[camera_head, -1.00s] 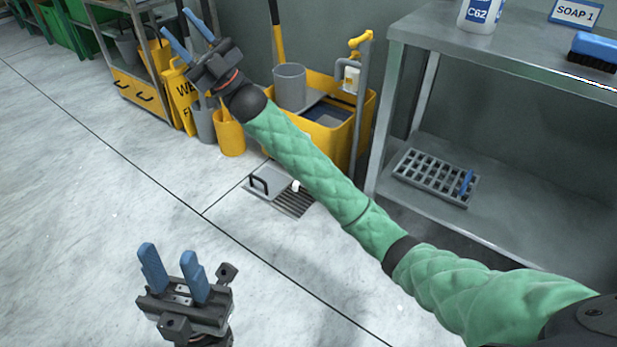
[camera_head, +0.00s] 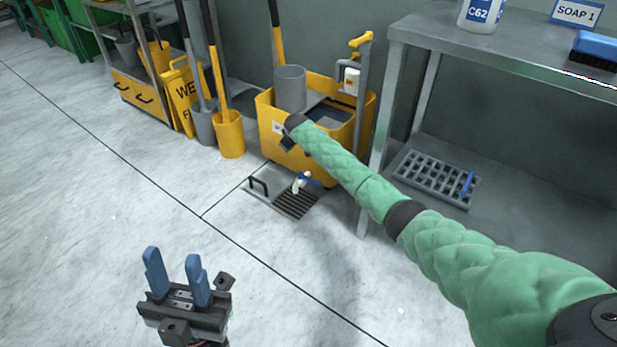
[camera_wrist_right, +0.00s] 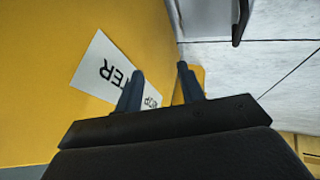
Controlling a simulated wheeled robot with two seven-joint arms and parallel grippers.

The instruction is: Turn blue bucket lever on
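A yellow mop bucket (camera_head: 268,120) stands on the floor at centre. A white tap (camera_head: 298,187) with a blue lever (camera_head: 311,180) shows low at its front, above a floor grate. My right arm reaches across to the bucket's front; its gripper's fingers are hidden behind the arm in the head view. In the right wrist view, my right gripper (camera_wrist_right: 161,84) is open and empty, close to the yellow wall (camera_wrist_right: 50,60) with a white label (camera_wrist_right: 102,70); the lever cannot be made out there. My left gripper (camera_head: 175,273) is open and empty at the lower left, above the floor.
A metal table (camera_head: 410,33) with a lower shelf stands to the right of the bucket. A floor grate (camera_head: 297,204) and a black handle (camera_head: 258,186) lie before the bucket. Smaller buckets, including a yellow one (camera_head: 230,140), stand left of it. The left floor is clear.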

